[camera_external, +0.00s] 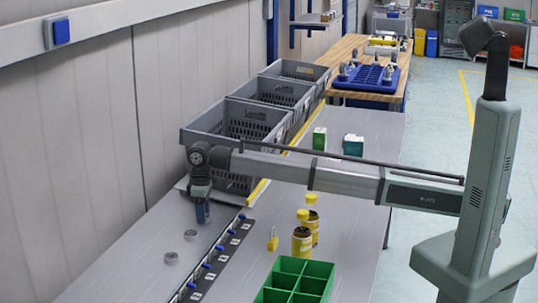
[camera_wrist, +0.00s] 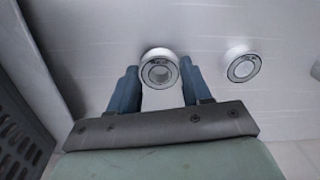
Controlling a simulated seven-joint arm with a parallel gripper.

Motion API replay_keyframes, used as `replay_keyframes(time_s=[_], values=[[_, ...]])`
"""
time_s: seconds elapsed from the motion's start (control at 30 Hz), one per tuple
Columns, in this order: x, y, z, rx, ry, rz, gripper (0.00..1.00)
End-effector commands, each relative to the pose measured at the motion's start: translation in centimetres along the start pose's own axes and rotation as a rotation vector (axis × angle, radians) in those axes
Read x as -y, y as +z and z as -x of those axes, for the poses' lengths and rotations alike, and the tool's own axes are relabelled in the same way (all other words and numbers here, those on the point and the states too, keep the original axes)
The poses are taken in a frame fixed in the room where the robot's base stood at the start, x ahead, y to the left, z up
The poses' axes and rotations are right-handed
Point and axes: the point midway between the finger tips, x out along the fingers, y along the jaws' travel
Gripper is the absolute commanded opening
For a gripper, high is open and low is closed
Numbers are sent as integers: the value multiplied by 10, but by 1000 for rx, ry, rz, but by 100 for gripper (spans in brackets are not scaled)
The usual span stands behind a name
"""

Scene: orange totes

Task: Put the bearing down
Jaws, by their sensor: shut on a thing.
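My gripper (camera_external: 202,214) points down above the grey table, left of the strip with blue pegs. In the wrist view my gripper (camera_wrist: 160,85) is shut on a bearing (camera_wrist: 146,59), a pale ring with a dark inner edge, held between the blue fingertips. The held bearing cannot be made out in the external view. A second bearing (camera_wrist: 243,67) lies to its right in the wrist view, and part of another round thing shows at the right edge. In the external view two rings lie on the table, one near the gripper (camera_external: 190,234) and one farther forward (camera_external: 171,258).
Grey crates (camera_external: 232,126) stand in a row behind the gripper, the nearest close to it. The strip with blue pegs (camera_external: 207,266) runs along the right. Yellow-capped bottles (camera_external: 302,243) and a green divided box (camera_external: 290,283) stand farther right. The table front left is clear.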

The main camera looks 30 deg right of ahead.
Motion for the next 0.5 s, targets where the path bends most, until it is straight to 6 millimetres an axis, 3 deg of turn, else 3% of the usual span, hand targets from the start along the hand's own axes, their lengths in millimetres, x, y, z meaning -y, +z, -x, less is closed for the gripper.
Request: replay_keyframes(time_s=[0.1,0.47,0.5], values=[[0,0,-9,1,0,0,16],[0,0,-12,1,0,0,16],[0,0,-12,0,0,0,50]])
